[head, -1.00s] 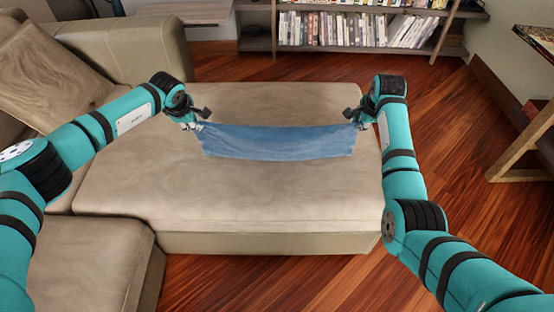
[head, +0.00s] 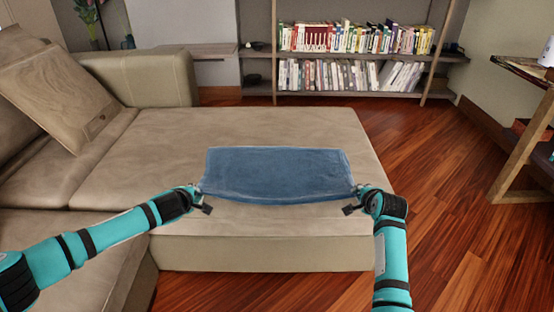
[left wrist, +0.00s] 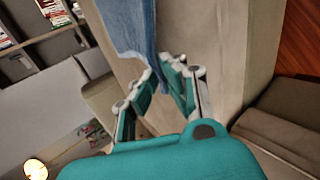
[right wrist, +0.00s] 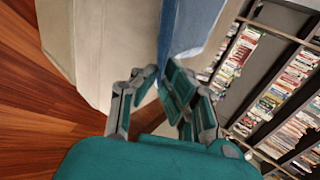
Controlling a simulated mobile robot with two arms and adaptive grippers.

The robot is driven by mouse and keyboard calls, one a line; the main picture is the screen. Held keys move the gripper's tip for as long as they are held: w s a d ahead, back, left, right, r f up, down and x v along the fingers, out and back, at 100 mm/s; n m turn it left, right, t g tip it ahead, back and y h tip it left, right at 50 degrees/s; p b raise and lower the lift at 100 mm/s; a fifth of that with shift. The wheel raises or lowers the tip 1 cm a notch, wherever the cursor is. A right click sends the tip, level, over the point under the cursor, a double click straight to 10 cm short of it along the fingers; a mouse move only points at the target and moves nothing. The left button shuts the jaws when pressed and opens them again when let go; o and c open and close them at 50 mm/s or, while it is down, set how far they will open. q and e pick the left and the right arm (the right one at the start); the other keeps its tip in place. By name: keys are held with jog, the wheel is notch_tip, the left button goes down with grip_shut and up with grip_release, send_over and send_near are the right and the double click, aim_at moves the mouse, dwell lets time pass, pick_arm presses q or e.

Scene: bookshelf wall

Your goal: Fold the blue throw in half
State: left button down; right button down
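The blue throw (head: 275,172) lies across the beige chaise seat (head: 130,165), with its far edge straight and its near edge sagging between my grippers. My left gripper (head: 199,193) is at the near left corner. In the left wrist view its fingers (left wrist: 162,72) are closed around the corner of the throw (left wrist: 133,25). My right gripper (head: 359,192) is at the near right corner. In the right wrist view its fingers (right wrist: 160,75) are closed around that corner of the throw (right wrist: 185,28). I cannot tell how many layers the throw has.
A cushion (head: 58,92) leans on the sofa at the left, near the armrest (head: 150,78). A bookshelf (head: 350,92) stands behind, and a wooden table (head: 525,130) at the right. Bare seat surrounds the throw; wood floor (head: 440,190) lies to the right.

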pick_arm(q)
jog(key=shift+s+a+f, duration=0.1)
jog(key=shift+s+f, duration=0.15)
jog(key=shift+f, duration=0.25)
pick_arm(e)
jog(key=shift+s+f, duration=0.2)
jog(key=shift+f, duration=0.3)
pick_arm(q)
jog(key=c, duration=1.2)
grip_release()
pick_arm(e)
jog(key=c, duration=1.2)
grip_release()
